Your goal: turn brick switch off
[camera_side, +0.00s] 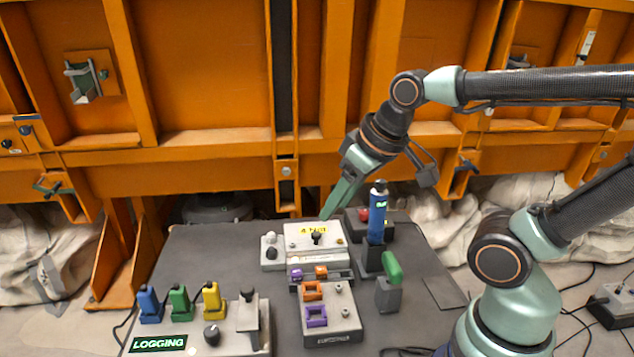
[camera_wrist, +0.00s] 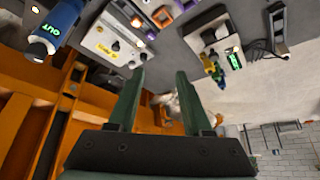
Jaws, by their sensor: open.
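My gripper (camera_side: 328,214) reaches down from the right, its fingertips just behind and above a white box (camera_side: 300,229) with a yellow label and a black knob. In the wrist view my gripper (camera_wrist: 160,72) is open, with nothing between its fingers. A grey unit (camera_side: 345,326) in front of the white box carries an orange block (camera_side: 312,290) and a purple block (camera_side: 316,316). A smaller purple piece (camera_side: 296,274) and orange piece (camera_side: 321,271) sit just behind them. I cannot tell which part is the brick switch, or its setting.
A blue cylinder (camera_side: 377,214) stands upright right of the white box, near a green-handled lever (camera_side: 391,268). Blue (camera_side: 149,304), green (camera_side: 180,302) and yellow (camera_side: 212,300) switches and a lit "LOGGING" display (camera_side: 158,344) are at left. An orange frame (camera_side: 210,80) stands behind.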

